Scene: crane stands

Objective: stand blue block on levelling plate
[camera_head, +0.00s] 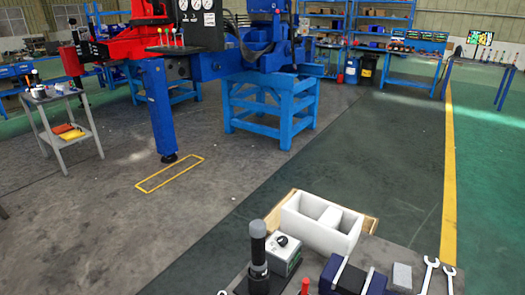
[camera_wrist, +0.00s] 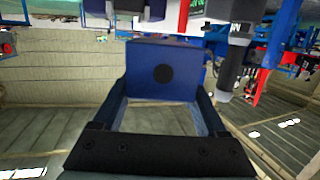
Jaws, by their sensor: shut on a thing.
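The blue block (camera_wrist: 145,62), with a black round spot on its face, sits between the two fingers of my gripper (camera_wrist: 164,85) in the wrist view. My gripper is shut on it. I do not see my gripper or the held block in the head view. A yellow-outlined rectangle (camera_head: 170,174) lies on the floor by the black foot (camera_head: 168,157) of a blue crane leg (camera_head: 158,105). I cannot tell whether this outline is the levelling plate. No other plate is clear to me.
A worktop in front holds a white divided box (camera_head: 318,226), a grey instrument box (camera_head: 281,256), a black upright handle (camera_head: 258,247), a dark blue strapped object (camera_head: 345,279) and wrenches (camera_head: 428,275). A grey cart (camera_head: 61,142) stands left. Open floor lies between.

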